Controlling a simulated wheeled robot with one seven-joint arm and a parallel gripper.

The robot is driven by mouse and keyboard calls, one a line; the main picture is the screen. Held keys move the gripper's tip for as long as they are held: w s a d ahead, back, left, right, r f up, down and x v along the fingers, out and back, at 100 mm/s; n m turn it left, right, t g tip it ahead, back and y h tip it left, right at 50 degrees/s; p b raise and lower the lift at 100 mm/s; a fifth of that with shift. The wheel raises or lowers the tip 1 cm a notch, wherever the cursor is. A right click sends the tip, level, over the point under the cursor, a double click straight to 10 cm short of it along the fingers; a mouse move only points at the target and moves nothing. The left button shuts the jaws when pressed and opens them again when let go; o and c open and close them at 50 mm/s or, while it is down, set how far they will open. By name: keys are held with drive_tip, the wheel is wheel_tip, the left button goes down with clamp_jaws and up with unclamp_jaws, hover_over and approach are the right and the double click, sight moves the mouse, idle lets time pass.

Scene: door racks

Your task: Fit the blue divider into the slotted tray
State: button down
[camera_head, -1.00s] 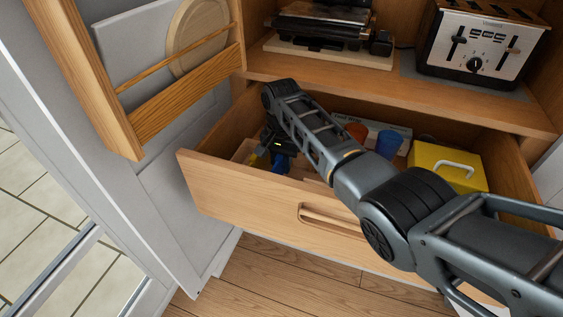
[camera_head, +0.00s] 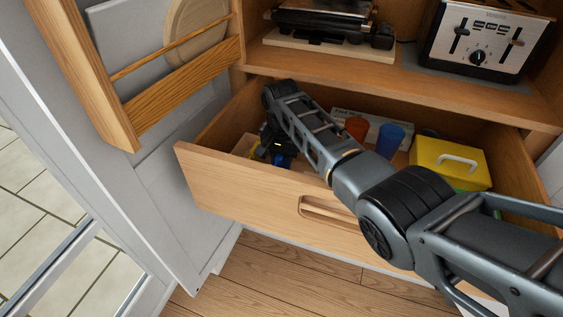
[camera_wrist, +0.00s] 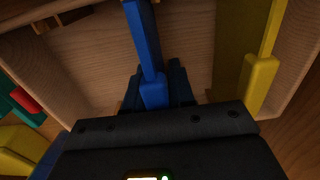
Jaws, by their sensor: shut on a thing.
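My gripper (camera_wrist: 154,88) is shut on the blue divider (camera_wrist: 144,40), a long flat blue piece between the dark fingers in the wrist view. In the head view my gripper (camera_head: 273,146) is low inside the open drawer at its left end, with a bit of the blue divider (camera_head: 282,160) showing below it. The pale wooden slotted tray (camera_wrist: 95,65) lies under the divider. A yellow divider (camera_wrist: 257,70) stands along its right side. I cannot tell whether the blue divider's lower edge sits in a slot; my gripper hides part of it.
A shelf with a toaster (camera_head: 480,50) is above. Drawer walls stand close around my gripper.

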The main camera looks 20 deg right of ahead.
drive_tip(key=shift+f, duration=0.35)
drive_tip(key=c, duration=0.9)
unclamp_jaws()
drive_tip(key=shift+r, duration=0.1)
drive_tip(key=shift+r, duration=3.85)
